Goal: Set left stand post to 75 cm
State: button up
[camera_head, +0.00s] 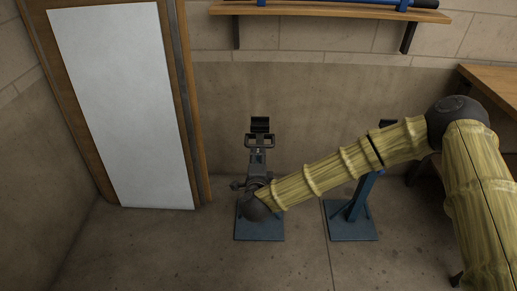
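Two stands stand on the floor in the camera_head view. The left stand shows its blue square base plate (260,231); its post is hidden behind my wrist and gripper. A dark top piece (260,124) shows just above my gripper and seems to be the left stand's head. My gripper (261,141) is dark and points away from me, in line with the left stand. Whether it touches the stand, and whether its fingers are open or shut, I cannot tell. The right stand has a blue post (362,193) and a dark head (387,124); my forearm covers part of it.
A wooden shelf (330,12) with a blue and dark bar on it is on the back wall. A white panel (125,105) in a wooden frame stands at left. A wooden table (495,85) is at right. Floor is clear in front of the left stand.

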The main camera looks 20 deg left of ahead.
aim_at(259, 147)
jog(key=b+x, duration=0.1)
jog(key=x, duration=0.8)
grip_shut()
